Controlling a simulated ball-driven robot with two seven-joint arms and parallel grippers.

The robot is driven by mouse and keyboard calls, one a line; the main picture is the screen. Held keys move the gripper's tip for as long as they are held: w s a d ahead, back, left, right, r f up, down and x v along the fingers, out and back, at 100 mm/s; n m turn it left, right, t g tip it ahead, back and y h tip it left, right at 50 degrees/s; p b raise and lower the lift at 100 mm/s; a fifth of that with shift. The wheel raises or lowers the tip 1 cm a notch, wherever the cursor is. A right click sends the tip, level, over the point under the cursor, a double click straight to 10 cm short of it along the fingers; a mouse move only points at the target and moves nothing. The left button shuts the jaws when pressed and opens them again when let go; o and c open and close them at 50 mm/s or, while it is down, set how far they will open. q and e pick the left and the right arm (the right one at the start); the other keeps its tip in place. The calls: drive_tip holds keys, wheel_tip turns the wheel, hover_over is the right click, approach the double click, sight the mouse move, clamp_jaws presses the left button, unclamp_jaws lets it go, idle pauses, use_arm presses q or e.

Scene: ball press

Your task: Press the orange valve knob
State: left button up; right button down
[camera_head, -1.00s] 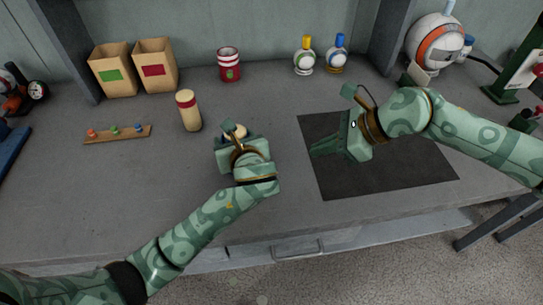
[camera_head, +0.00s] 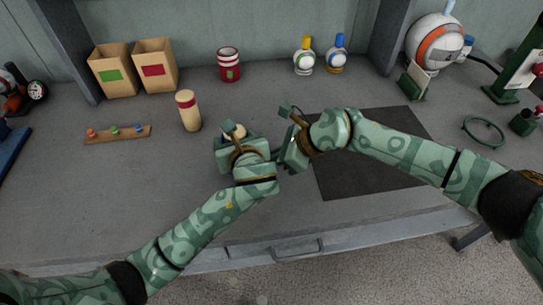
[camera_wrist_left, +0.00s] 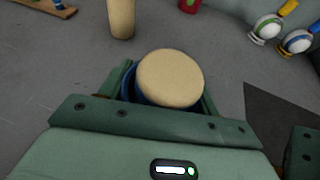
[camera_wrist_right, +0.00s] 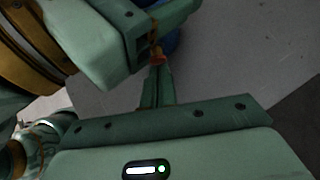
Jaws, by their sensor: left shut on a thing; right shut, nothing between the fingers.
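My left gripper (camera_head: 236,143) is shut on a round thing with a cream top (camera_wrist_left: 170,78) and a blue side (camera_wrist_left: 127,88), upright just above or on the table; I cannot tell which. In the right wrist view its blue side (camera_wrist_right: 171,42) shows behind my left gripper's fingers. A small orange knob (camera_wrist_right: 158,60) shows there, low beside the left fingers. My right gripper (camera_wrist_right: 155,80) is shut and empty, its fingertips at or very close to the knob; contact is unclear. In the head view my right gripper (camera_head: 280,158) is close to my left one, and the knob is hidden.
A dark mat (camera_head: 370,180) lies under my right arm. A cream cylinder with a red band (camera_head: 188,111) stands left of my left gripper. A peg board (camera_head: 117,134), two boxes (camera_head: 155,70), a striped can (camera_head: 229,66) and two bottles (camera_head: 304,57) stand further back. The front left is clear.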

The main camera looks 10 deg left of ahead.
idle(0.3)
drive_tip(key=shift+a, duration=1.1)
use_arm(q)
drive_tip(key=shift+d, duration=0.1)
use_arm(e)
drive_tip(key=shift+a, duration=0.1)
use_arm(q)
drive_tip(key=shift+d, duration=0.1)
use_arm(e)
drive_tip(key=d, duration=0.3)
drive_tip(key=shift+d, duration=0.4)
use_arm(q)
drive_tip(key=shift+a, duration=0.2)
use_arm(e)
drive_tip(key=v, duration=1)
drive_tip(key=shift+d, duration=0.35)
drive_tip(key=shift+w, duration=0.1)
use_arm(q)
drive_tip(key=o, duration=1.4)
drive_tip(key=shift+c, duration=0.2)
